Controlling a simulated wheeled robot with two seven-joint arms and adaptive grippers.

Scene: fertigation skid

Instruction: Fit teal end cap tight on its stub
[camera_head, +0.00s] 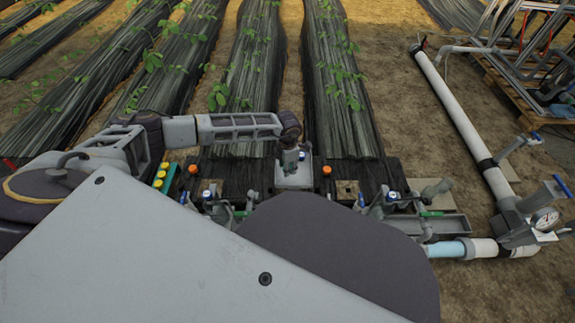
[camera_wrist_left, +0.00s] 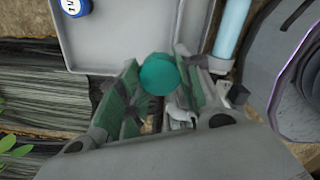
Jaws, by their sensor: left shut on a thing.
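The teal end cap (camera_wrist_left: 158,72) is round and sits between the green-padded fingers of my left gripper (camera_wrist_left: 157,84) in the left wrist view. The gripper is shut on it, above or beside a grey tray (camera_wrist_left: 112,35). In the head view my left gripper (camera_head: 291,160) points down over a light grey tray (camera_head: 294,181) at mid-picture, and the cap cannot be made out there. I cannot pick out the cap's stub in either view. My right gripper is not in view.
A blue round cap with white marking (camera_wrist_left: 74,6) lies in the tray's corner. A light blue pipe (camera_wrist_left: 232,28) runs close to the gripper on the right. Valves with blue knobs (camera_head: 392,197), orange knobs (camera_head: 327,170) and a pressure gauge (camera_head: 545,219) stand around the skid.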

